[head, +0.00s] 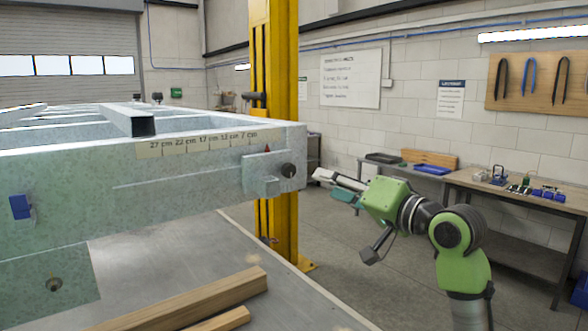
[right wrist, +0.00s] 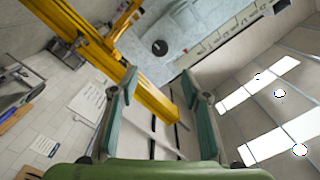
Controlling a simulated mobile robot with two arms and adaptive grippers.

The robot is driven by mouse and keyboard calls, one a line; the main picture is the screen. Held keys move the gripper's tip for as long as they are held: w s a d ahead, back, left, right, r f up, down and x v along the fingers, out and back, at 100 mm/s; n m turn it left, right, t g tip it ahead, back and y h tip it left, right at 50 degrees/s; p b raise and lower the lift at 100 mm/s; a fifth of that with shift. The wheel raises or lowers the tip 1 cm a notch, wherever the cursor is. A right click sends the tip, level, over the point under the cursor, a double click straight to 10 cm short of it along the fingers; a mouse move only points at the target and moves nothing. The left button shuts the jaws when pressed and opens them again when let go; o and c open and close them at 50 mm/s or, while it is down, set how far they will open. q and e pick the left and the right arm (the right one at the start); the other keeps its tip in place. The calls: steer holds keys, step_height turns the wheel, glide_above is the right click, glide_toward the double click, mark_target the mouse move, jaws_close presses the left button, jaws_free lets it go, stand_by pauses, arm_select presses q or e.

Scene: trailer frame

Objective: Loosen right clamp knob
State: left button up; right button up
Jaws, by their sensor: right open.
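The right clamp knob (head: 288,170) is a small black round knob on a grey clamp plate (head: 258,174) at the right end of the galvanized trailer frame (head: 190,178). It also shows in the right wrist view as a dark disc (right wrist: 160,47), beyond the fingertips. My right gripper (head: 327,184) is open and empty, to the right of the knob and apart from it. Its two green fingers (right wrist: 159,84) stand wide apart in the right wrist view. A small red pointer (head: 267,149) sits above the plate, near a strip of centimetre labels (head: 203,142). My left gripper is not in view.
A yellow post (head: 273,60) stands just behind the frame's end. Wooden beams (head: 190,303) lie on the grey surface below the frame. A workbench (head: 500,186) with tools stands at the right wall. Open floor lies between bench and frame.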

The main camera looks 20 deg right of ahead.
mark_target(291, 171)
steer(key=p+x, duration=0.6)
steer(key=x, duration=0.6)
steer(key=shift+w+a, duration=0.1)
steer(key=shift+w, duration=0.2)
steer(key=shift+w+a, duration=0.2)
steer(key=shift+w, duration=0.35)
steer(key=c, duration=1.1)
